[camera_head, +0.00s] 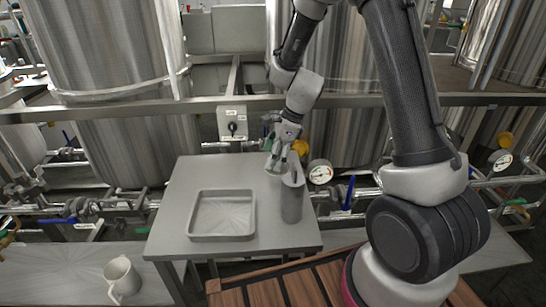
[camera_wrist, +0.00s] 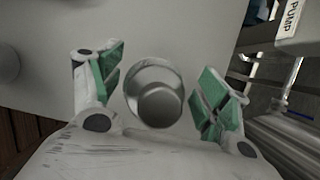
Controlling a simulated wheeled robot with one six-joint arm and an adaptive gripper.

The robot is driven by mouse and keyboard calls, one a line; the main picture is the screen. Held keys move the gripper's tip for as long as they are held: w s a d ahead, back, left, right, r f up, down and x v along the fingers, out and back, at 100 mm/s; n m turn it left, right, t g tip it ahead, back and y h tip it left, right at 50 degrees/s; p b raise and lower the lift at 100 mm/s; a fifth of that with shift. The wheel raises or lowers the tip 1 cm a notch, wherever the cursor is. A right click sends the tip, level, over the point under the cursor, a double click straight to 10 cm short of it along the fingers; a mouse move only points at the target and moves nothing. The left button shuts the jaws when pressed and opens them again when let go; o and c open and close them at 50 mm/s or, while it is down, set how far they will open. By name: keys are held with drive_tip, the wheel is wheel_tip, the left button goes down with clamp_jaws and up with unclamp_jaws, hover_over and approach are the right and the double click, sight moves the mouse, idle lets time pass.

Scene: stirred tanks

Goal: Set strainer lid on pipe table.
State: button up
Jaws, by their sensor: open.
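My gripper (camera_head: 281,160) is open above the back right part of the grey table (camera_head: 175,220), pointing down. In the wrist view its green-padded fingers (camera_wrist: 157,88) stand on either side of a round shiny metal piece with a raised cylindrical middle (camera_wrist: 158,104), which looks like the strainer lid. The fingers are apart from it. In the head view the piece is mostly hidden by my gripper. A grey metal cylinder (camera_head: 291,200) stands upright on the table just in front of my gripper.
A shallow grey tray (camera_head: 222,236) lies on the table left of the cylinder. A white jug (camera_head: 121,278) stands on a lower surface at front left. Behind the table are pipes, a switch box (camera_head: 232,123), a gauge (camera_head: 320,172) and large tanks (camera_head: 105,60).

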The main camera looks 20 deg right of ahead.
drive_tip(key=s+d+r+n+h, duration=0.1)
drive_tip(key=s+d+r+n, duration=0.25)
drive_tip(key=r, duration=0.55)
drive_tip(key=s+d+r+n, duration=0.2)
drive_tip(key=s+d+r, duration=0.2)
drive_tip(key=r, duration=0.5)
drive_tip(key=s+d+r+n+t+h, duration=0.1)
drive_tip(key=s+d+r+n, duration=0.2)
drive_tip(key=s+n, duration=0.4)
drive_tip(key=s+d+r+n+t+h, duration=0.2)
drive_tip(key=s+d+n, duration=0.3)
drive_tip(key=s, duration=0.6)
drive_tip(key=r+n, duration=0.1)
drive_tip(key=n, duration=0.1)
drive_tip(key=shift+s+d+n, duration=0.35)
drive_tip(key=shift+s, duration=0.05)
